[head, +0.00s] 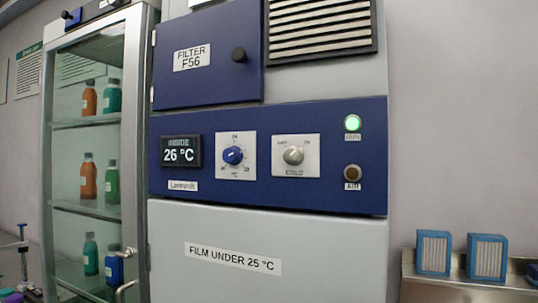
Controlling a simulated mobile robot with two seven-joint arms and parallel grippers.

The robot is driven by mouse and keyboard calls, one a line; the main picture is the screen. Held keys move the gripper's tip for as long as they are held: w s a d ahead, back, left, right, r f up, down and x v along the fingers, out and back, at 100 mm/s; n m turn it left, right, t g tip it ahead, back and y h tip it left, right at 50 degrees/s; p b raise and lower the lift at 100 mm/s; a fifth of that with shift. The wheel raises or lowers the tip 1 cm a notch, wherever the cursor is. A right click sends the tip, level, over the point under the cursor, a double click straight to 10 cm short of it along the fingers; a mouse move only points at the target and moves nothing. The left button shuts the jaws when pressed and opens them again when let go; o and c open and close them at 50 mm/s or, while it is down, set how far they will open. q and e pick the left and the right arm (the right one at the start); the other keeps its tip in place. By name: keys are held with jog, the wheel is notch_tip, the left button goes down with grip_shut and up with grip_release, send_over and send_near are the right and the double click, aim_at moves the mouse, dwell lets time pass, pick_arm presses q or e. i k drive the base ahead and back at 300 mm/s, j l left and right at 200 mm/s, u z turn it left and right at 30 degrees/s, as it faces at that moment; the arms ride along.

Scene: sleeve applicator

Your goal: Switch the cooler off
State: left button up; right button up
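The cooler's blue control panel (270,190) faces me in the middle of the view. Its display (179,151) reads 26 °C. A blue knob (233,155) sits on a white scale plate right of the display. A pale grey knob (293,155) sits on a second white plate; its small markings are too blurred to read surely. A green lamp (352,123) at the panel's right is lit. A brownish lamp (352,172) below it looks unlit. Neither of my grippers is in view.
Above is a shut blue filter door (208,85) labelled F56 beside a vent grille (320,25). A glass cabinet (133,130) with several bottles stands left. Two blue-framed filters (433,252) (486,257) stand on a shelf at lower right. The space before the panel is clear.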

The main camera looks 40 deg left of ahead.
aim_at(294, 156)
jog(key=j, duration=0.6)
jog(key=k+j, duration=0.1)
jog(key=j, duration=0.5)
jog(key=k+j, duration=0.1)
jog(key=j, duration=0.55)
jog(key=i+z, duration=0.05)
